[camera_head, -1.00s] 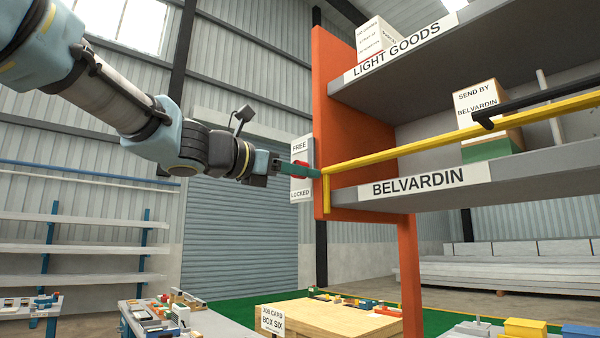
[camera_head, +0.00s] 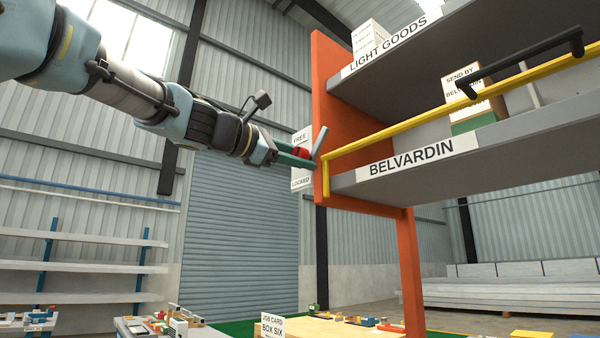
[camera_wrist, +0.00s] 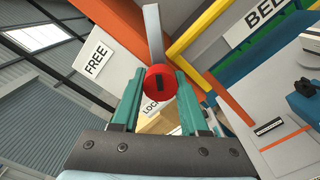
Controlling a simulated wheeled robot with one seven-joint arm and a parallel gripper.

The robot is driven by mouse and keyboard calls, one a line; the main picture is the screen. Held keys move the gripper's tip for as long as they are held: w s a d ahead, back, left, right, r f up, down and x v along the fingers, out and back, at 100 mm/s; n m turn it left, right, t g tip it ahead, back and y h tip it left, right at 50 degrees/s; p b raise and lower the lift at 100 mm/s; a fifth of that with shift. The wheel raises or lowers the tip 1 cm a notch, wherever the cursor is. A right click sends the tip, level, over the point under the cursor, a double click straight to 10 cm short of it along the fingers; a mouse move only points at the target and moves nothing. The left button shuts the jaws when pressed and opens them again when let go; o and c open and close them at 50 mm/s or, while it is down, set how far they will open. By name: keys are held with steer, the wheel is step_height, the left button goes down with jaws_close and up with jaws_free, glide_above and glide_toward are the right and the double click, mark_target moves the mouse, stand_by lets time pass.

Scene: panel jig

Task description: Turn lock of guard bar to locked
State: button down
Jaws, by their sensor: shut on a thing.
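The lock is a red round knob (camera_head: 301,152) with a light grey lever (camera_head: 320,141), mounted by the orange rack post at the left end of the yellow guard bar (camera_head: 450,98). In the wrist view the knob (camera_wrist: 160,82) has a dark mark on its face, and the lever (camera_wrist: 153,32) points up. My gripper (camera_head: 300,156) has its green fingers on both sides of the knob, shut on it. The plate beside it carries a FREE label (camera_wrist: 97,60) and a LOCKED label (camera_head: 301,183), partly hidden in the wrist view.
The orange rack post (camera_head: 335,110) and the grey BELVARDIN shelf (camera_head: 480,150) stand close to the right of my gripper. A black handle (camera_head: 520,68) sits on the bar. A box (camera_head: 463,82) stands on the shelf. A wooden-topped table (camera_head: 340,328) is below.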

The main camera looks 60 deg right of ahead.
steer(key=m+b, duration=0.4)
steer(key=m, duration=0.1)
steer(key=shift+f+m, duration=0.15)
steer(key=shift+m, duration=0.15)
steer(key=shift+r+m+b, duration=0.2)
steer(key=shift+m+b, duration=0.95)
steer(key=shift+m, duration=1.05)
steer(key=shift+c, duration=2.1)
jaws_free()
steer(key=b+v, duration=0.4)
steer(key=v, duration=0.6)
steer(key=shift+a, duration=0.4)
